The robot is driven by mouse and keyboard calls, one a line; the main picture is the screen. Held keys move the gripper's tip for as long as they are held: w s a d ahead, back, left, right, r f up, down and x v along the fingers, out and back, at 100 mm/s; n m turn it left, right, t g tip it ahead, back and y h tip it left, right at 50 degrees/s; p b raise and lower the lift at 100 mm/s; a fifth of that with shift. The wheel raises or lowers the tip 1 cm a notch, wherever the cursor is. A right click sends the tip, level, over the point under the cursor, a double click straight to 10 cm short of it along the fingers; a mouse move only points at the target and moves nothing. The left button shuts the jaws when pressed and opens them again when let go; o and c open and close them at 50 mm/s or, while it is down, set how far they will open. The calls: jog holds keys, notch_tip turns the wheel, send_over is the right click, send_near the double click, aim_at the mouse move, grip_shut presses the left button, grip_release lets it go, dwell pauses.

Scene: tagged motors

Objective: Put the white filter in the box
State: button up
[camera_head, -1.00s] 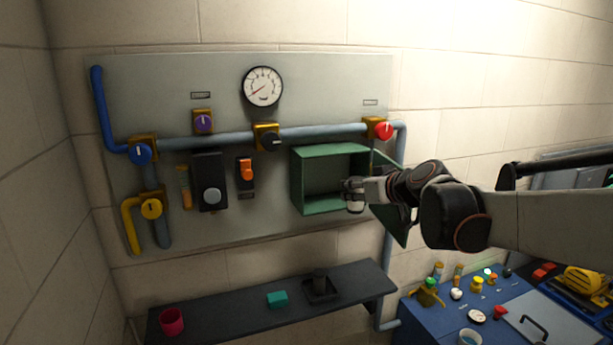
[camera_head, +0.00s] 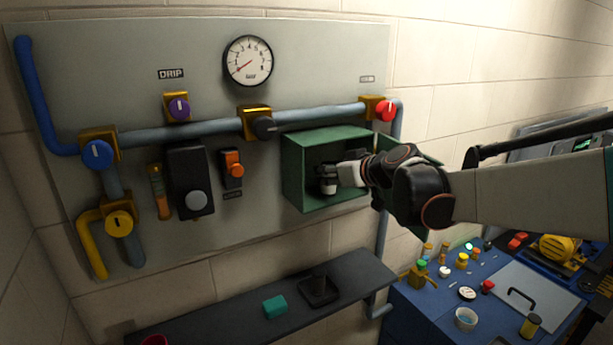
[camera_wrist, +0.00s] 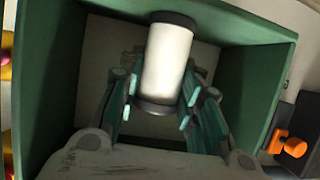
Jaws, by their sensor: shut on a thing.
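The green box (camera_head: 292,172) is mounted on the wall panel with its front open. My gripper (camera_head: 338,178) reaches into its opening from the right. In the wrist view my gripper (camera_wrist: 160,108) is shut on the white filter (camera_wrist: 166,62), a white cylinder with dark end caps. The filter also shows in the head view (camera_head: 328,184), small, inside the box opening near its lower part. The box walls (camera_wrist: 245,100) surround the filter and fingers in the wrist view. I cannot tell whether the filter touches the box floor.
An orange switch (camera_head: 234,168) and a black unit with a grey knob (camera_head: 190,180) are left of the box. A pipe with a red valve knob (camera_head: 386,110) runs above. A dark shelf (camera_head: 230,318) holding a teal block (camera_head: 274,307) is below.

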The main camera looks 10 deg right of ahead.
jog(key=shift+w+a, duration=0.15)
jog(key=shift+s+d+r, duration=0.1)
jog(key=shift+s+d, duration=0.35)
jog(key=shift+d, duration=0.05)
jog(key=o, duration=1.1)
jog(key=shift+w+a+f, duration=0.25)
jog(key=shift+a, duration=0.05)
jog(key=shift+o, duration=0.2)
jog(key=shift+s+d+r, duration=0.1)
jog(key=shift+s+d, duration=0.05)
jog(key=shift+r, duration=0.1)
